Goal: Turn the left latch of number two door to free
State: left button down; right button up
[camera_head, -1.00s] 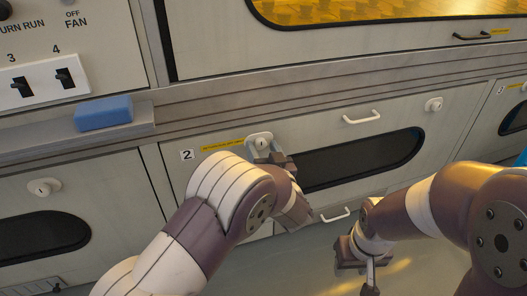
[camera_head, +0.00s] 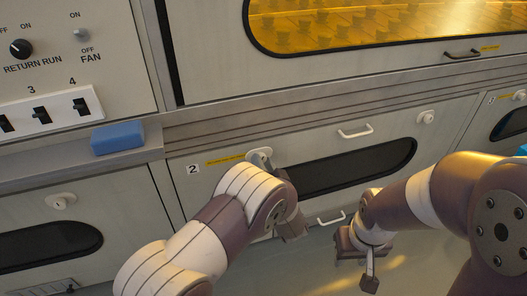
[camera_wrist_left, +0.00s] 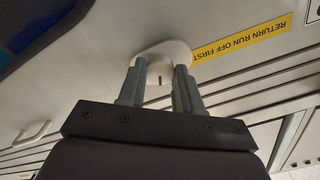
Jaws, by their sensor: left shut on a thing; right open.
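The number two door (camera_head: 320,145) is a pale panel with a dark oval window, marked by a "2" label (camera_head: 193,169). Its left latch (camera_head: 258,153), white and rounded, is partly hidden by my left arm in the head view. In the left wrist view the left latch (camera_wrist_left: 168,52) sits between the fingertips of my left gripper (camera_wrist_left: 161,72), which is shut on it. A dark slot mark on the latch shows between the fingers. In the head view my left gripper (camera_head: 265,162) is mostly hidden. My right gripper (camera_head: 364,254) is open and apart from the door, below right.
The door's right latch (camera_head: 426,118) and white handle (camera_head: 355,131) are clear of both grippers. A blue block (camera_head: 118,138) lies on the ledge at left, under a switch panel (camera_head: 50,112). A yellow label (camera_wrist_left: 240,39) sits beside the left latch. An amber window is above.

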pick_arm(q)
jog(key=shift+m+p, duration=4.7)
jog(key=shift+m, duration=2.2)
jog(key=c, duration=0.8)
grip_release()
jog(key=shift+o, duration=0.2)
